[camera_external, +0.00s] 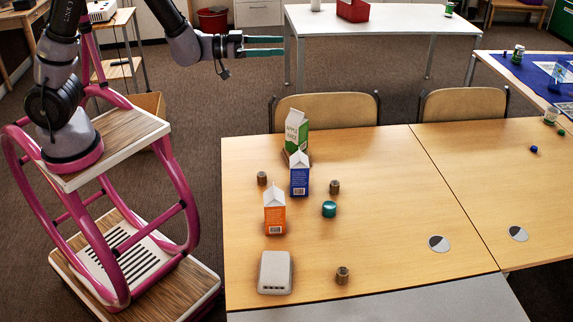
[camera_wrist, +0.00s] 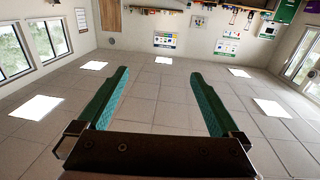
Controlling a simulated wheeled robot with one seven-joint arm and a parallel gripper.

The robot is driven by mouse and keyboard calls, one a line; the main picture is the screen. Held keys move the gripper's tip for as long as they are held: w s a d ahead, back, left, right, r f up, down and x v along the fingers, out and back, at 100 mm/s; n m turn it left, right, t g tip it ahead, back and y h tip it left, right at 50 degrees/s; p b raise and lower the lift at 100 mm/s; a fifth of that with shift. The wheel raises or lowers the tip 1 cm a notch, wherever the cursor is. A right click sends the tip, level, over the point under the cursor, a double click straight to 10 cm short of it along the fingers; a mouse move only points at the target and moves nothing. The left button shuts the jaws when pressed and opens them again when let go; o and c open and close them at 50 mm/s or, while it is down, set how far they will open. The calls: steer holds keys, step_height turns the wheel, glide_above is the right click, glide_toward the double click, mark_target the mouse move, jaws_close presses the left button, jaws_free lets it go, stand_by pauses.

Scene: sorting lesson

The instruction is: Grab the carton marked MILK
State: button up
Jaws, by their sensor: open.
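Three gable-top cartons stand upright on the wooden table. The green and white carton (camera_external: 297,132) is at the back, with lettering that seems to read APPLE. The blue carton (camera_external: 299,177) is in front of it, and the orange carton (camera_external: 274,213) is nearest. The print on the blue and orange ones is too small to read, so I cannot tell which is marked MILK. My gripper (camera_external: 281,46) is open and empty, high up and behind the cartons in the picture. In the wrist view my gripper (camera_wrist: 160,75) shows two parted green fingers with no carton between them.
The wooden table (camera_external: 385,220) also bears a teal cylinder (camera_external: 329,209), small brown cylinders (camera_external: 335,187) and a grey box (camera_external: 275,272). Two chairs (camera_external: 325,110) stand behind it. A white table (camera_external: 390,20) with a red bin (camera_external: 353,10) is farther back.

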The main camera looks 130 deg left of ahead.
glide_toward(291, 161)
steer(key=x, duration=0.4)
steer(key=shift+w+a, duration=0.2)
steer(key=shift+w, duration=0.2)
steer(key=x, duration=0.7)
steer(key=f+x, duration=0.1)
steer(key=x, duration=0.3)
steer(key=shift+d, duration=0.15)
steer(key=shift+r, duration=0.1)
steer(key=c, duration=1.2)
